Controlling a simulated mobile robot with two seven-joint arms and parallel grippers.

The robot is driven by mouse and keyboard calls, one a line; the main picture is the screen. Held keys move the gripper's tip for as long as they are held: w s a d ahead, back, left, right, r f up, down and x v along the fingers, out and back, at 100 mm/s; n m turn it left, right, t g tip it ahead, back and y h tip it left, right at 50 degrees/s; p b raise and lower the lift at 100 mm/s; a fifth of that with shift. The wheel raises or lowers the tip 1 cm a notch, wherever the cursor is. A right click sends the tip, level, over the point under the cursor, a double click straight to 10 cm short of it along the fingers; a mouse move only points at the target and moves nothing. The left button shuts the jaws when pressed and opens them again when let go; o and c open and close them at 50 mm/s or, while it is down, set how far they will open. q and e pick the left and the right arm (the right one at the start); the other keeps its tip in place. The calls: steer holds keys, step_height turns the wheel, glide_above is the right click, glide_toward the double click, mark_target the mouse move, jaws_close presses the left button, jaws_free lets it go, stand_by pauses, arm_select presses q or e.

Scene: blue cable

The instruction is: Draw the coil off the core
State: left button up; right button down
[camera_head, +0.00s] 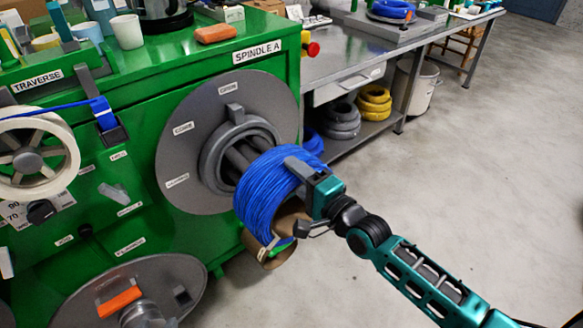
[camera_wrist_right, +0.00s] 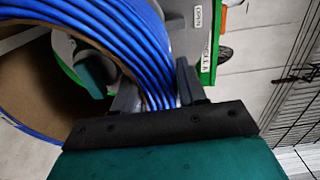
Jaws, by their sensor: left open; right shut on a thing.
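The blue cable coil (camera_head: 262,195) hangs in front of the core (camera_head: 238,150), a grey drum on the spindle of the green machine. The coil hides the core's lower right front, so I cannot tell whether they still overlap. My right gripper (camera_head: 300,178) is shut on the coil's right side. In the right wrist view, the fingers (camera_wrist_right: 157,90) straddle the strands of the coil (camera_wrist_right: 150,45). A brown cardboard ring (camera_head: 290,222) shows inside and below the coil; it also shows in the wrist view (camera_wrist_right: 35,75). My left gripper is not in view.
A large grey flange (camera_head: 180,150) surrounds the core on the machine face. A white cable reel (camera_head: 28,155) sits at the left. The metal bench (camera_head: 350,60) has yellow coils (camera_head: 374,103) beneath it. The concrete floor (camera_head: 480,170) at right is clear.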

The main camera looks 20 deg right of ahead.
steer(key=p+v, duration=0.2)
steer(key=v, duration=0.6)
steer(key=shift+r+p, duration=0.3)
steer(key=shift+p, duration=0.05)
stand_by(0.5)
